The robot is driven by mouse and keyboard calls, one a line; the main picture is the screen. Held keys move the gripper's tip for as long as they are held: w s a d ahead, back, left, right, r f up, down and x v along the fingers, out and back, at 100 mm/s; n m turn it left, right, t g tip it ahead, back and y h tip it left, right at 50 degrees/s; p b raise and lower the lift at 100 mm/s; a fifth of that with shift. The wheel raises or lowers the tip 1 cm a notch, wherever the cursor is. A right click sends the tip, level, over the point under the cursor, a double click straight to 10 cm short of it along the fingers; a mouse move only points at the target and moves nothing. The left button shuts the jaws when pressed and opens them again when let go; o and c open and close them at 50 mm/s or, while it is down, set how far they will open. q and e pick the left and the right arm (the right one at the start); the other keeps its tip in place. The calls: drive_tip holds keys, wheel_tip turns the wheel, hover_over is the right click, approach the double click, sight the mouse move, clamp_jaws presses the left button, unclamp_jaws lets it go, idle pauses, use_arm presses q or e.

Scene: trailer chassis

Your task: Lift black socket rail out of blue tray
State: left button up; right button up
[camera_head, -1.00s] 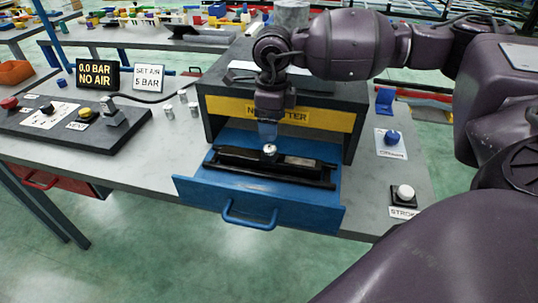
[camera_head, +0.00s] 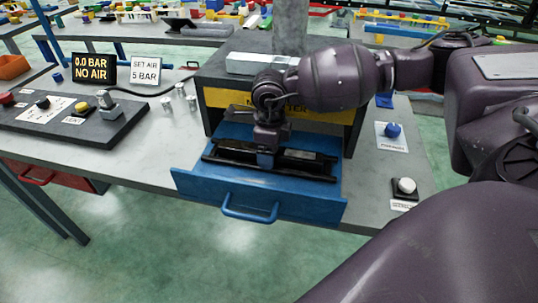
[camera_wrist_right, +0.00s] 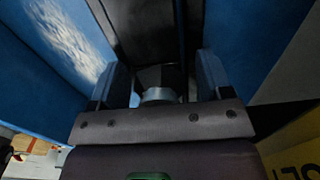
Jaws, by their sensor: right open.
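The black socket rail (camera_head: 306,162) lies lengthwise in the open blue tray (camera_head: 195,184), which has a blue handle on its front. My right gripper (camera_head: 266,160) points down over the middle of the rail, very close to it. In the right wrist view its two blue fingers (camera_wrist_right: 163,85) are apart, one on each side of the dark rail (camera_wrist_right: 143,30). A round silvery knob (camera_wrist_right: 159,95) on the rail shows between them. I cannot tell whether the fingers touch the rail. My left gripper is not in view.
A dark housing with a yellow label (camera_head: 335,112) stands right behind the tray. A white button (camera_head: 405,186) and a blue knob (camera_head: 393,130) are on the bench to the right. A control panel (camera_head: 75,120) with several buttons lies at left.

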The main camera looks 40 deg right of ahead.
drive_tip(key=c, duration=1.2)
drive_tip(key=shift+c, duration=0.4)
drive_tip(key=shift+r, duration=0.15)
